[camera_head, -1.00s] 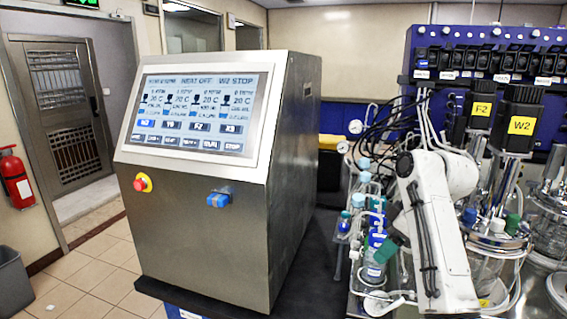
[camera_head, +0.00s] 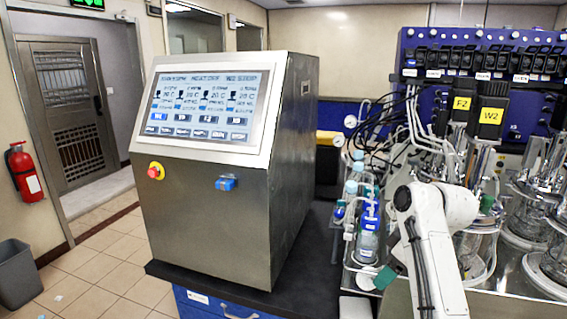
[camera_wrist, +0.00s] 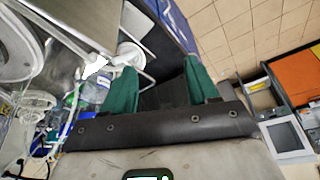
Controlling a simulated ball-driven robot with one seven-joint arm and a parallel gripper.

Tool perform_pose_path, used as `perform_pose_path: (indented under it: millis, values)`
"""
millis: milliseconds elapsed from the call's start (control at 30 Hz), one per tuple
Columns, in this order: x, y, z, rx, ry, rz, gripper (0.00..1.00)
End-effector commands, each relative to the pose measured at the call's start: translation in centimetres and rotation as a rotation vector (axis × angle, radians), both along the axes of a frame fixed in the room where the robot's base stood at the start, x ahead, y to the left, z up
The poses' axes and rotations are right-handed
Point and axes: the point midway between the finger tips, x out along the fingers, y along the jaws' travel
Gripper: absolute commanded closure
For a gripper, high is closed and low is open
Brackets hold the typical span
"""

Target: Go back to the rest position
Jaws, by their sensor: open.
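My arm (camera_head: 430,245) stands bent in front of the bioreactor bench at the right of the head view. One green finger of my gripper shows at its lower left, in front of the bench. In the wrist view both green fingers of my gripper (camera_wrist: 160,82) stand wide apart with nothing held between them. Behind the fingers are a dark surface, a strip of blue and tiled floor. The bioreactor unit with the yellow W2 label (camera_head: 490,116) is behind my arm, which hides part of the glassware.
A steel control cabinet (camera_head: 215,215) with a lit screen stands on a black-topped bench with blue drawers (camera_head: 215,307). Bottles (camera_head: 368,240) and tubing crowd the bench left of my arm.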

Motion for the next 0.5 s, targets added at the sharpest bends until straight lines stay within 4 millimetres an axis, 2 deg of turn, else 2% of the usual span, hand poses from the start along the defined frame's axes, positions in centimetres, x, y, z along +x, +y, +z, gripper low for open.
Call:
perform_pose_path:
  millis: [267,367,500]
  values:
    - [-4.2,-0.2,-7.0,-0.005,0.052,-0.11,0.41]
    - [-6.8,-0.4,-10.5,-0.01,0.077,-0.173,0.41]
    - [-12.1,-0.7,-15.7,-0.021,0.119,-0.285,0.41]
